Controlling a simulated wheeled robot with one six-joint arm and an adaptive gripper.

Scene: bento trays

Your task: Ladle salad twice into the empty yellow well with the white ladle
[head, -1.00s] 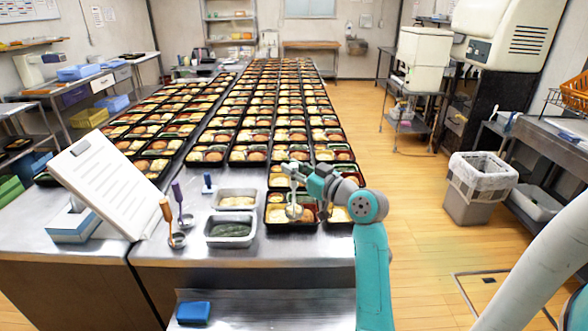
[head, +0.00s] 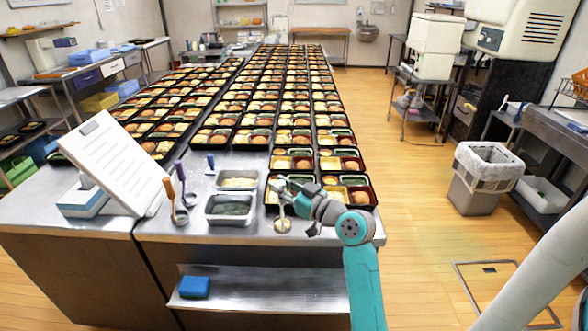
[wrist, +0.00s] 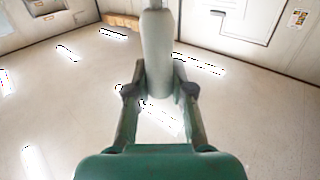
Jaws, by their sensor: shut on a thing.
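My gripper (head: 284,186) is shut on the handle of the white ladle, and the handle (wrist: 157,55) stands up between its fingers in the wrist view. The ladle's bowl (head: 283,227) hangs low over the bare steel at the near edge of the front tray; it looks pale, and I cannot tell whether it holds salad. A steel pan with pale food, perhaps the salad (head: 239,173), stands left of the gripper. The tray's left part is partly hidden by my gripper.
A second steel pan (head: 230,219) holds dark green food. Orange-handled (head: 169,188) and purple-handled (head: 180,171) ladles and a blue-handled tool (head: 211,161) stand to the left. A white sheet on a stand (head: 110,165) is at far left. Rows of filled trays stretch behind.

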